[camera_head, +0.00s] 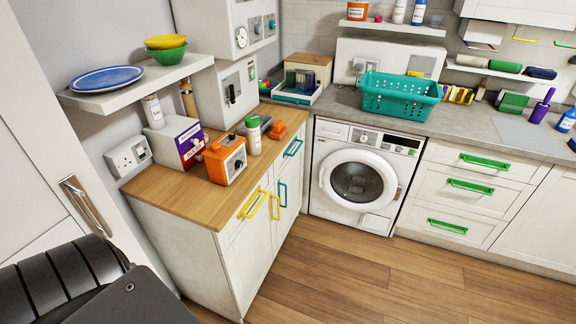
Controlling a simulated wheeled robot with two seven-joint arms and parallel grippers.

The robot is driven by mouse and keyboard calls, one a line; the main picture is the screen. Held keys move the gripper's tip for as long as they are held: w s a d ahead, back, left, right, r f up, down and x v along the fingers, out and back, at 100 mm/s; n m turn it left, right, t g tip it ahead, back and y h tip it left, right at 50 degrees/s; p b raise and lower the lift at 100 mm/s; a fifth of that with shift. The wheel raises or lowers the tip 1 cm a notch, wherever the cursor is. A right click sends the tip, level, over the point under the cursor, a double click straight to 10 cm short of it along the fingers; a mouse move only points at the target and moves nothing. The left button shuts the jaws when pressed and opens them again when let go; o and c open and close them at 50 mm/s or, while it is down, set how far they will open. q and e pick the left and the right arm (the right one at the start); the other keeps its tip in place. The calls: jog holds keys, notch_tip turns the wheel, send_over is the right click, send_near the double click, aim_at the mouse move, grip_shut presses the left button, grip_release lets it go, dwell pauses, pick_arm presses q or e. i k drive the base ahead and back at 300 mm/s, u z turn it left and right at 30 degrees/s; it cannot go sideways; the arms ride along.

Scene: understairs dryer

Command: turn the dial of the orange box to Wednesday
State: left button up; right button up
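The orange box (217,169) stands on the wooden worktop (165,190) of the left-hand cabinet, near its front edge. A pale panel with a small round dial (238,163) is on its side facing right. The dial's markings and the day it points to are too small to read. A purple, white and red box (182,148) with a knob stands just behind and left of it. Neither of my grippers is in view.
A white bottle with a green cap (253,138) stands close to the orange box's right. A shelf with a blue plate (108,78) overhangs at left. Yellow handles (253,203) stick out below the worktop. The floor (370,280) is clear.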

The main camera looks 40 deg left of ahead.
aim_at(239, 164)
jog(key=z, duration=0.05)
jog(key=i, duration=3.35)
jog(key=u, duration=2.85)
